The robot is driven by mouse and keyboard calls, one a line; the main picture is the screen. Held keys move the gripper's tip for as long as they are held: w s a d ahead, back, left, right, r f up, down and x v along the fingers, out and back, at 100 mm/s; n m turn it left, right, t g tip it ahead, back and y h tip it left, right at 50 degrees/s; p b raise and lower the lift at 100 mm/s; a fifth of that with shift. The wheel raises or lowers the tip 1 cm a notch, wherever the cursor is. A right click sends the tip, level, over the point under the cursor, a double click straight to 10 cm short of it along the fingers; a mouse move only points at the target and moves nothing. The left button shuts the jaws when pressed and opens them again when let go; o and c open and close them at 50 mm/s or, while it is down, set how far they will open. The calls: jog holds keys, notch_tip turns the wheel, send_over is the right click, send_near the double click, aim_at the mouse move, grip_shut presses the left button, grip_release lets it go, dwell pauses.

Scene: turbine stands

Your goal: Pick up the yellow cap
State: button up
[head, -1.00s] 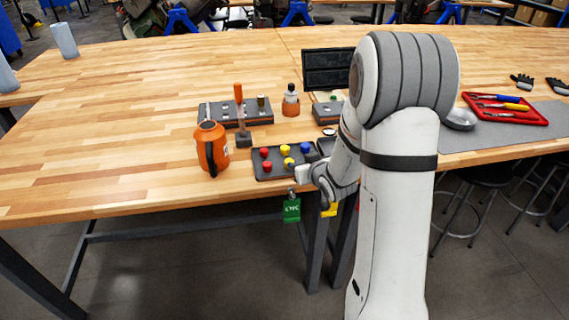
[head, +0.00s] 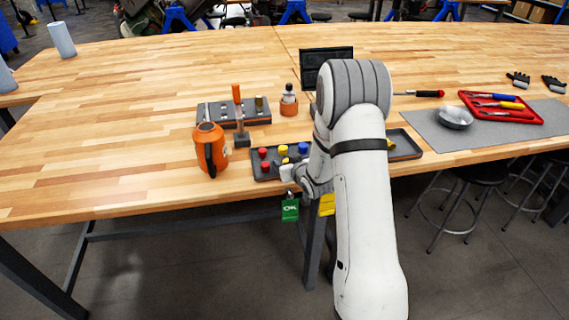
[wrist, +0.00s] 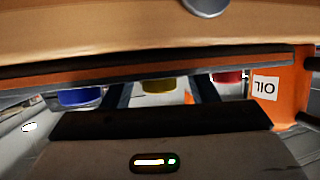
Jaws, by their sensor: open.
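A yellow cap (head: 283,149) sits in the dark tray (head: 262,177) near the table's front edge, among red and blue caps. In the wrist view a yellow cap (wrist: 158,85) shows between the two dark fingers of my gripper (wrist: 161,93), partly hidden by the gripper body. I cannot tell whether the fingers touch it. In the head view my gripper (head: 287,172) is at the tray's front edge, and its fingers are too small to make out. The gripper is open. A blue cap (wrist: 80,97) and a red cap (wrist: 228,76) show outside the fingers.
An orange jug (head: 210,148) stands left of the tray; its OIL label shows in the wrist view (wrist: 265,86). A grey tool block (head: 228,114) is behind. A green lock tag (head: 290,210) hangs below the table edge.

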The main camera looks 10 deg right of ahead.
jog(key=shift+c, duration=0.5)
grip_shut()
